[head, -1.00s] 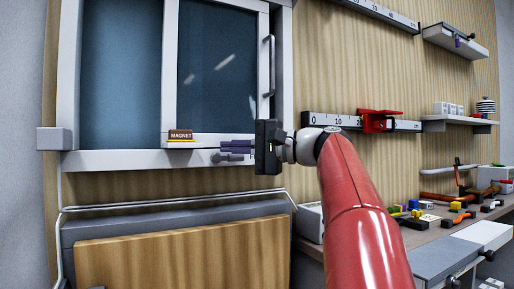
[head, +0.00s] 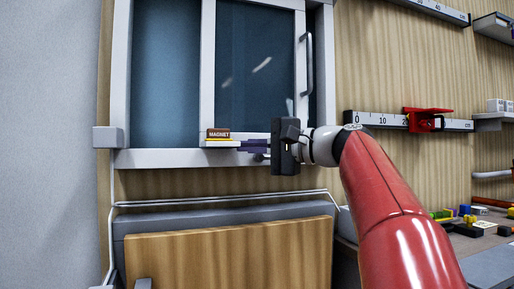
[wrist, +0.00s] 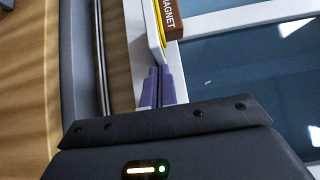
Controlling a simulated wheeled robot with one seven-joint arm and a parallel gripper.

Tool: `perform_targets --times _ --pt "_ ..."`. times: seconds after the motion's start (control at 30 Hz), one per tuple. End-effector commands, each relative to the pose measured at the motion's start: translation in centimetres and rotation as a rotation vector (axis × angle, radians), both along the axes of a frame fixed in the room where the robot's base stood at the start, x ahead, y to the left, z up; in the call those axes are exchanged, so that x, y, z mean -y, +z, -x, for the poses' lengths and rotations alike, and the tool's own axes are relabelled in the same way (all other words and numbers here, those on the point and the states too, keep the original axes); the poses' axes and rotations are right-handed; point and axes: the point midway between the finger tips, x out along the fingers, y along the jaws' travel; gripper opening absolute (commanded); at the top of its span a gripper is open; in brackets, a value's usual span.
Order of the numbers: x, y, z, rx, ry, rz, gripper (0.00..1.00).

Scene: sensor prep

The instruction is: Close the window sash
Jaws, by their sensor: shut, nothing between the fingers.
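The window (head: 120,90) has a white frame and dark blue panes. Its sliding sash (head: 207,70) fills the right part, with a vertical bar handle (head: 309,65) on its right stile. A narrow dark gap shows between that stile and the frame's right side. My gripper (head: 242,146) is low in front of the sash, pointing left, its purple fingers shut and empty. Its fingers (wrist: 158,75) also show together in the wrist view. Their tips are close to a small white ledge (head: 220,144); I cannot tell whether they touch it.
A brown box marked MAGNET (head: 218,133) rests on something yellow on the ledge. A rail (head: 230,197) and a wooden panel (head: 230,255) are below the window. A ruler strip (head: 380,121) with a red bracket (head: 427,118) is at right, above a cluttered workbench (head: 490,245).

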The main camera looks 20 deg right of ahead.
Motion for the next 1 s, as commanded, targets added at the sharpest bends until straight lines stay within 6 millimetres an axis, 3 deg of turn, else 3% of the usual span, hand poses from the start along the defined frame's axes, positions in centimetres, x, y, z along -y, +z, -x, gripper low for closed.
perform_targets --times 0.4,0.6,0.8,1.0 --pt "-9.2 0.0 0.5 0.002 0.011 0.001 0.0" --pt "-12.7 0.1 0.6 0.001 0.008 0.001 0.0" --pt "-14.6 0.1 0.6 0.001 0.005 0.001 0.0" --pt "-15.3 0.0 0.6 0.001 0.006 -0.001 0.0"
